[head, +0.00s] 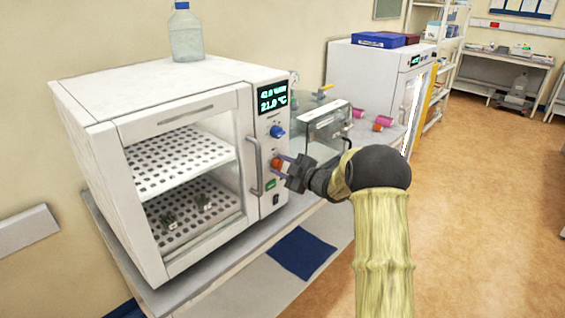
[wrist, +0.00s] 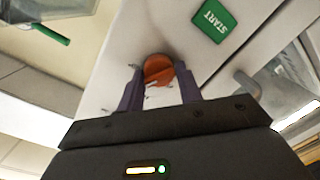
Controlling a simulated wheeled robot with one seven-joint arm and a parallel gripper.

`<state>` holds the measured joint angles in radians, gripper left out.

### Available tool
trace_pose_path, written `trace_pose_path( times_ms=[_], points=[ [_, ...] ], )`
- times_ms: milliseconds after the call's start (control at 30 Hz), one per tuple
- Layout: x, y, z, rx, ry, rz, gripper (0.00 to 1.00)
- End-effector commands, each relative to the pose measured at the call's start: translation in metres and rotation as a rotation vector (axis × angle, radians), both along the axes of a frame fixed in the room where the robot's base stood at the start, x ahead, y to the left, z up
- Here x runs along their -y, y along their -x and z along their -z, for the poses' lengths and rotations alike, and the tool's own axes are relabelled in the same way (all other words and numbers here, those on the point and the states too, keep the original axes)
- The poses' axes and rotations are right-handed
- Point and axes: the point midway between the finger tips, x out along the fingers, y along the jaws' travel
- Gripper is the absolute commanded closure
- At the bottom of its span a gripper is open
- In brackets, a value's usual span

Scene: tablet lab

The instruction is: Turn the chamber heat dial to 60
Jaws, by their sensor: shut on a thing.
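The white chamber (head: 160,85) stands on a bench at the left, its glass door shut. Its display (head: 272,97) shows a line that looks like 42.0 %RH above 21.0 °C. A blue dial (head: 277,131) sits below the display. An orange-red dial (head: 276,163) sits lower on the panel; in the wrist view it shows as an orange knob (wrist: 158,70). My gripper (head: 284,165) is at the orange dial, its two purple-grey fingers on either side of it, shut on it. The dial's scale markings are too small to read.
A green START button (wrist: 214,20) is close to the orange dial. The door handle (head: 255,165) stands out left of the panel. A bottle (head: 185,35) stands on the chamber. A glass-sided device (head: 328,125) and pink-capped items are on the bench behind my gripper.

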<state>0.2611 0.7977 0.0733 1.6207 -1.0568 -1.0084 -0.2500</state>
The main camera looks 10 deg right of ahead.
Motion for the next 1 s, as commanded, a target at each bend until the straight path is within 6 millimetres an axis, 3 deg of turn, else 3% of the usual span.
trace_pose_path(
  times_ms=[33, 500, 1000],
  points=[
    [0.0028, -0.0020, -0.0088, -0.016, -0.036, 0.006, 0.88],
    [0.0044, -0.0032, -0.0083, -0.237, -0.342, 0.006, 0.88],
    [0.0048, -0.0036, -0.0066, -0.296, -0.428, 0.005, 0.88]
  ],
)
